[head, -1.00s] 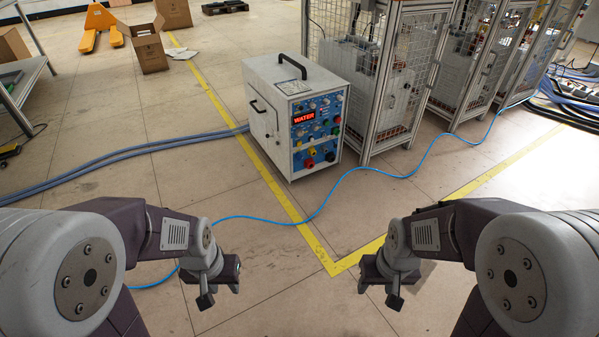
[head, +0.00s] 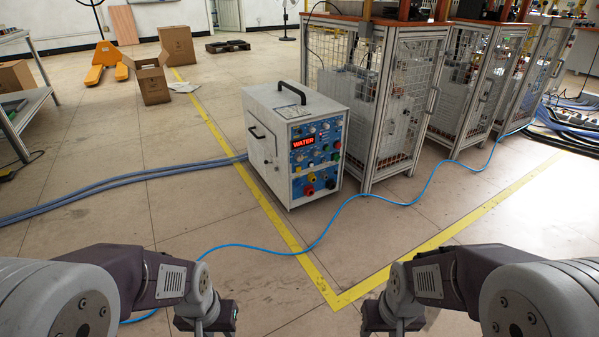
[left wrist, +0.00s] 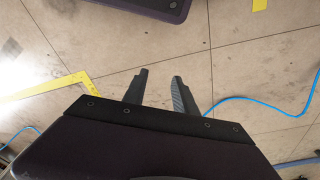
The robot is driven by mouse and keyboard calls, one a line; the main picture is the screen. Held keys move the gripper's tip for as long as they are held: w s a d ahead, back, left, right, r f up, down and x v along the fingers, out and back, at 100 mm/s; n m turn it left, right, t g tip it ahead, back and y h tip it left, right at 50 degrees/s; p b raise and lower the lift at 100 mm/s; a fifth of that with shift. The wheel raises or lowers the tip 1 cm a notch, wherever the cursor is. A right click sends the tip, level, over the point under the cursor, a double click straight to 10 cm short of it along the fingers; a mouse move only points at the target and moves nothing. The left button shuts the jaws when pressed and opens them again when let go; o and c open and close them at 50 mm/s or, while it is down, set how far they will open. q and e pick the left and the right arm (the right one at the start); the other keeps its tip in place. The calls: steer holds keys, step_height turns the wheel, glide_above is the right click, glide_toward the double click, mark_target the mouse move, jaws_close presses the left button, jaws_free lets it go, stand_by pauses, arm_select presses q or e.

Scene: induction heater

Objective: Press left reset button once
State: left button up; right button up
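The induction heater (head: 262,135) is a white box with a black top handle, standing on the floor ahead of me near the middle of the head view. Its blue front panel (head: 317,160) shows a red lit "WATER" display, with several small coloured buttons and knobs. I cannot tell which one is the left reset button. My left gripper (head: 207,330) is low at the left, well short of the heater. In the left wrist view its two fingers (left wrist: 157,90) stand apart with only floor between them. My right gripper (head: 395,330) is low at the right; its fingertips are cut off.
Wire-mesh cabinets (head: 375,100) stand right beside the heater. A blue cable (head: 335,212) crosses the floor in front of it, and thick blue hoses (head: 120,180) run in from the left. Yellow tape (head: 290,240) marks the floor. The floor between me and the heater is otherwise open.

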arm_select(q)
jaws_close()
stand_by(1.5)
